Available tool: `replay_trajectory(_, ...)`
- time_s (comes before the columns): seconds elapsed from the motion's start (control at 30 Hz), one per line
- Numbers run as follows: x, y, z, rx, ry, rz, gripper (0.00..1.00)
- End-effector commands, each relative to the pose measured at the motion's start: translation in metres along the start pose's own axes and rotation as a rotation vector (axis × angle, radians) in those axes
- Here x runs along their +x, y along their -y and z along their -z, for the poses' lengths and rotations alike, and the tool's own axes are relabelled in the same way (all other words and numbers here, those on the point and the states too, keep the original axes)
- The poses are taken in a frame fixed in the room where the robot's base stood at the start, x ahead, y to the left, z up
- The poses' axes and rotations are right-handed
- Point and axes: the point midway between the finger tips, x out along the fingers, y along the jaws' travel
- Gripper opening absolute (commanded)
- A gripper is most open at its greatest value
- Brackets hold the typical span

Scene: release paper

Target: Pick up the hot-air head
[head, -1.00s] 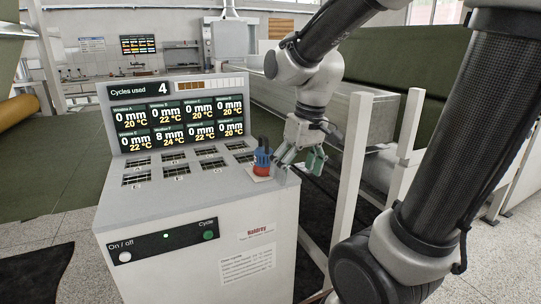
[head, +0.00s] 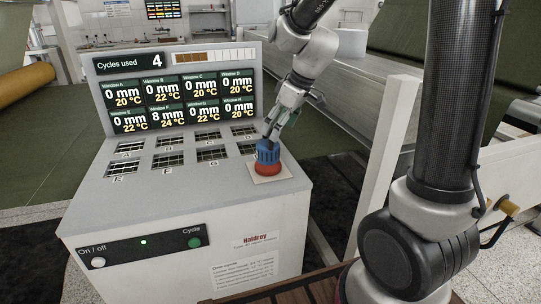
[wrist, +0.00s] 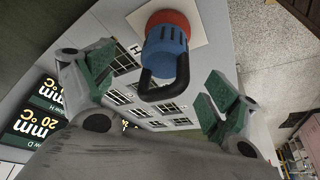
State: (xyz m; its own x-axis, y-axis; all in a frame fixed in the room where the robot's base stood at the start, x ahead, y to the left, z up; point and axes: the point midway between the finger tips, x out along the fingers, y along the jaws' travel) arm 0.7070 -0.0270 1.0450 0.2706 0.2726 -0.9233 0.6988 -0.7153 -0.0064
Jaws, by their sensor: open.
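The hot-air head (head: 268,155) has a blue body, a red base and a dark loop handle. It stands on a pale square pad (head: 284,175) at the right end of the white machine's top. My gripper (head: 290,116) is just above and behind it, tilted, with no contact that I can make out. In the wrist view the hot-air head (wrist: 167,45) is at the top centre, with its handle toward my gripper (wrist: 158,92). The two green-padded fingers are wide apart on either side of the handle, and nothing is held.
The machine (head: 190,205) has a display panel (head: 180,95) at the back and several grid windows on top. On its front are an on/off button (head: 98,263) and a cycle button (head: 194,242). A white post (head: 385,150) stands to the right of the machine.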

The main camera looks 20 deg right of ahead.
Motion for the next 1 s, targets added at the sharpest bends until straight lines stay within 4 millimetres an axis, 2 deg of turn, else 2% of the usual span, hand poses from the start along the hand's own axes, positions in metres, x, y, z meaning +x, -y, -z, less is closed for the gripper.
replay_trajectory(0.17,0.016,0.001,-0.001,-0.019,0.003,0.002,0.88)
replay_trajectory(0.6,0.075,0.007,-0.003,-0.017,0.003,0.001,0.88)
replay_trajectory(0.87,0.078,0.007,-0.003,-0.017,0.001,0.000,0.88)
replay_trajectory(1.0,0.078,0.007,-0.003,-0.017,0.001,0.000,0.64)
